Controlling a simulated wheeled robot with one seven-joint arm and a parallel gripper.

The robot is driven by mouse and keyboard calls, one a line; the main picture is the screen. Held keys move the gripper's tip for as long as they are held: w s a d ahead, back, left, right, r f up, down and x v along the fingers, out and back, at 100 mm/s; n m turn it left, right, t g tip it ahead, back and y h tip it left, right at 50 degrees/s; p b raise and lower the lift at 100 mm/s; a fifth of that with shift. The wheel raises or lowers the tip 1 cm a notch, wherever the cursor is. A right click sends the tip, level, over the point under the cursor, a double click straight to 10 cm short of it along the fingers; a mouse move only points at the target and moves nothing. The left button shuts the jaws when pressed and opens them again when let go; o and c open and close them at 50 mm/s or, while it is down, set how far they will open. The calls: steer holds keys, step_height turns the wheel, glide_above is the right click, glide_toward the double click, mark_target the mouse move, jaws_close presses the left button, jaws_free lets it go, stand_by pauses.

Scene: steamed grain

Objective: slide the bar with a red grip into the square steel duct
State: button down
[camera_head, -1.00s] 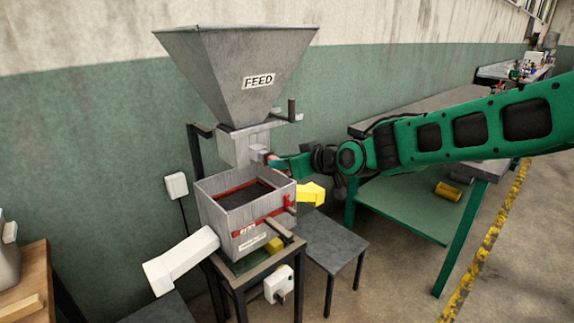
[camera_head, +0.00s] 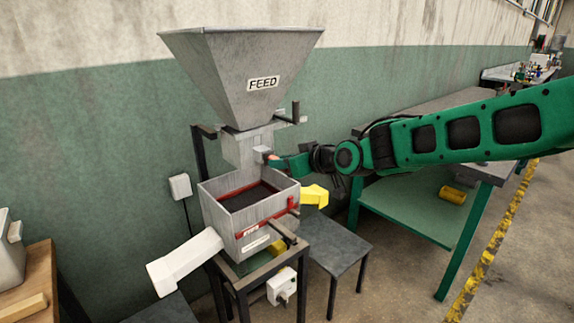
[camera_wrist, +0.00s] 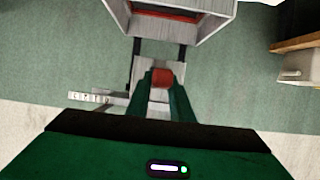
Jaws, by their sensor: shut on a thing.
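The square steel duct (camera_head: 239,150) hangs under the grey FEED hopper (camera_head: 240,75), above an open steel box (camera_head: 249,220). My gripper (camera_head: 271,158) is at the duct's right side. In the wrist view, my gripper (camera_wrist: 162,82) is shut on the red grip (camera_wrist: 162,76), which sits between its two green fingers. A grey steel piece (camera_wrist: 160,53) lies just beyond the grip. In the head view, a small grey block (camera_head: 261,153) is between my fingertips and the duct. The bar itself is mostly hidden, so I cannot tell how far it is in the duct.
The steel box has a red inner rim and dark contents. A yellow spout (camera_head: 314,196) sticks out to its right and a white chute (camera_head: 185,262) to its left. A green workbench (camera_head: 420,207) is under my arm. A low grey table (camera_head: 338,248) stands at the front right.

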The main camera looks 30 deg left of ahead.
steer(key=shift+w+a+r, duration=0.1)
steer(key=shift+w+a, duration=0.25)
steer(key=shift+a, duration=0.4)
stand_by(0.8)
steer(key=c, duration=1.5)
jaws_free()
steer(key=shift+d, duration=0.1)
steer(key=v, duration=1)
steer(key=shift+d, duration=0.25)
